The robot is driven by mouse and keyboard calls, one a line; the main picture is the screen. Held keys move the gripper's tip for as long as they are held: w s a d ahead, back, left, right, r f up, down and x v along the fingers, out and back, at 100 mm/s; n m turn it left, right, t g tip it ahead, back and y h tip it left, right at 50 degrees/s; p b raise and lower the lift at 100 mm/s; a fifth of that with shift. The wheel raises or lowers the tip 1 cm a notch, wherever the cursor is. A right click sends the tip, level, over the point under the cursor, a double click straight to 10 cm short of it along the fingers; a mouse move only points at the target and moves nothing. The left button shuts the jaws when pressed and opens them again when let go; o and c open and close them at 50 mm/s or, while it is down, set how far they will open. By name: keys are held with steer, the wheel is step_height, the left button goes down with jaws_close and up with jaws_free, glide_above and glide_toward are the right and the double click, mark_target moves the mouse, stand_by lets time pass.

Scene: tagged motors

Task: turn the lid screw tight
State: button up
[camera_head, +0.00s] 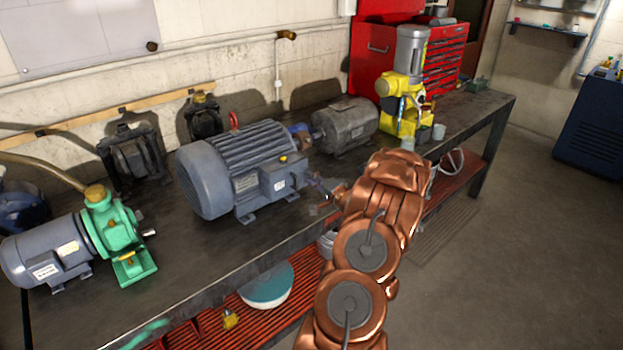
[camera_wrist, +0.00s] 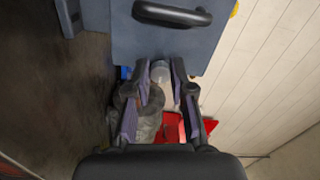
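The large blue-grey motor (camera_head: 235,170) stands on the bench with a box (camera_head: 279,180) on its right side. A small yellow knob (camera_head: 283,159) sits at the box's top; I cannot tell whether it is the lid screw. My gripper (camera_head: 317,185) is just right of the box. In the wrist view my gripper (camera_wrist: 160,66) is open, with a gap between its fingers and nothing seen held. A blue-grey face (camera_wrist: 130,38) with a black handle-like part (camera_wrist: 172,14) lies beyond the fingertips. I cannot tell whether they touch. A yellow bit (camera_wrist: 234,8) shows beside it.
A grey motor (camera_head: 345,125) and a yellow machine (camera_head: 400,100) stand behind on the bench (camera_head: 190,255). A green pump with its motor (camera_head: 112,225) stands at left. A red tool cabinet (camera_head: 440,65) is at the back.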

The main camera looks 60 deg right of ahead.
steer(key=o, duration=0.3)
steer(key=shift+s+d, duration=0.15)
steer(key=shift+s, duration=0.1)
steer(key=shift+o, duration=0.6)
steer(key=shift+w, duration=0.15)
steer(key=v, duration=1.2)
steer(key=shift+r, duration=0.1)
